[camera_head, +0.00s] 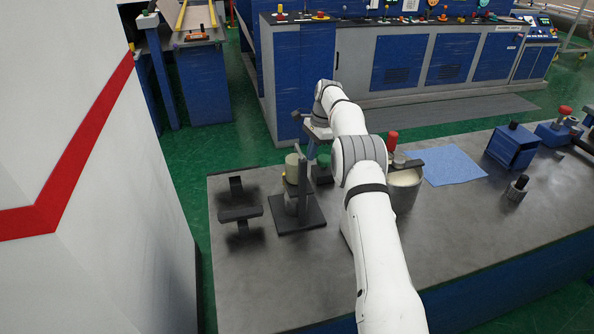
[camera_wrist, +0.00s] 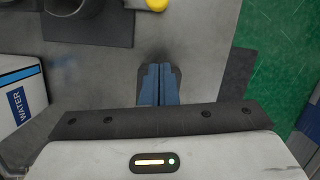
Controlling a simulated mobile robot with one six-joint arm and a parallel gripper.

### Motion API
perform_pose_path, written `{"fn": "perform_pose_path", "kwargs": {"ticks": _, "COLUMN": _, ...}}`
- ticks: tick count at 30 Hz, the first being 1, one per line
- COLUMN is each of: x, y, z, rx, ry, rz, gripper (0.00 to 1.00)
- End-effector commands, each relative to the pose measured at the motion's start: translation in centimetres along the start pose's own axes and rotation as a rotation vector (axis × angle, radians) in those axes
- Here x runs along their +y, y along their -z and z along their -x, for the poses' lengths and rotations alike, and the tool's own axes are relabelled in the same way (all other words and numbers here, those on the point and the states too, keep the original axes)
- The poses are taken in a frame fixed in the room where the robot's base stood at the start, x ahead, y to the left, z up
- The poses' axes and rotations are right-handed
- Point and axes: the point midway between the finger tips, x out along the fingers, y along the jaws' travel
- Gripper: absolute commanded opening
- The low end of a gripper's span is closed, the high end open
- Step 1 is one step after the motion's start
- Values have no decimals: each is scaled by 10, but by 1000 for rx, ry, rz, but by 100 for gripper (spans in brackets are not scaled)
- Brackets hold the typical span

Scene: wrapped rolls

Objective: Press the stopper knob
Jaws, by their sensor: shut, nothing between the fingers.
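My gripper (camera_head: 311,153) is over the far left part of the bench, pointing down, with its blue fingers shut and empty. In the wrist view the closed fingers (camera_wrist: 159,84) are over the grey bench top and a small dark patch. I cannot tell for certain which part is the stopper knob. A red knob (camera_head: 392,138) stands behind and right of my arm, above a pale round pot (camera_head: 404,180), apart from the gripper. A yellow round knob (camera_wrist: 157,4) is cut by the top edge of the wrist view, apart from the fingers.
A dark stand (camera_head: 298,216) holding a pale cylinder (camera_head: 292,168) is close to the gripper. A black bracket (camera_head: 240,214) lies left. A blue cloth (camera_head: 448,166) and blue box (camera_head: 512,146) are right. A box marked WATER (camera_wrist: 22,92) is left in the wrist view.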

Motion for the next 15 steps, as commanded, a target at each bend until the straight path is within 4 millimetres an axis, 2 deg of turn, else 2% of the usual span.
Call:
{"fn": "perform_pose_path", "kwargs": {"ticks": 3, "x": 1, "y": -1, "z": -27, "rx": -2, "ry": -4, "rz": 0, "gripper": 0}}
{"fn": "perform_pose_path", "kwargs": {"ticks": 8, "x": 1, "y": -2, "z": -59, "rx": -1, "ry": -3, "rz": 1, "gripper": 0}}
{"fn": "perform_pose_path", "kwargs": {"ticks": 9, "x": 0, "y": -12, "z": -56, "rx": -1, "ry": -1, "rz": 5, "gripper": 0}}
{"fn": "perform_pose_path", "kwargs": {"ticks": 15, "x": 0, "y": -34, "z": -63, "rx": 0, "ry": 0, "rz": 2, "gripper": 0}}
